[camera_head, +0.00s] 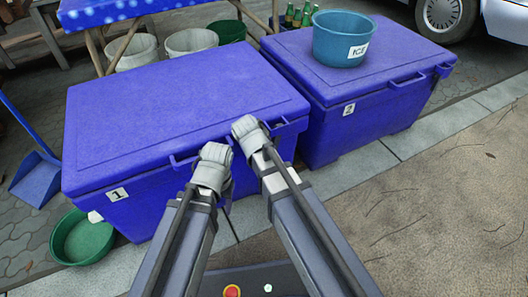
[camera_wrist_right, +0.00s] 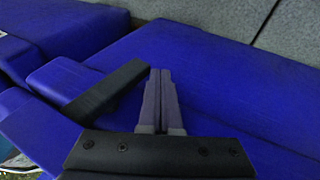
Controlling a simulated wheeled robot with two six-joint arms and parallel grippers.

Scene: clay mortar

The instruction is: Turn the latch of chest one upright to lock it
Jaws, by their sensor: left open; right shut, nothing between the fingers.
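Chest one (camera_head: 180,95) is the left blue chest, its lid closed and a "1" label on its front. Its front handle (camera_head: 184,163) shows partly beside my left arm. A small blue part at the lid's right front corner (camera_head: 281,122) may be the latch; my right wrist partly covers it, and its angle cannot be told. My left gripper (camera_head: 226,188) is open at the chest's front, its fingers mostly hidden. My right gripper (camera_wrist_right: 160,98) is shut and empty over blue surfaces in the wrist view. A dark bar (camera_wrist_right: 106,90) lies beside its fingers; I cannot tell what it is.
Chest two (camera_head: 345,105) stands to the right, bearing a teal basin (camera_head: 342,42). A green basin (camera_head: 84,238) and a blue dustpan (camera_head: 38,180) lie at the left. Buckets (camera_head: 190,42) stand behind. The paving at the right (camera_head: 450,190) is clear.

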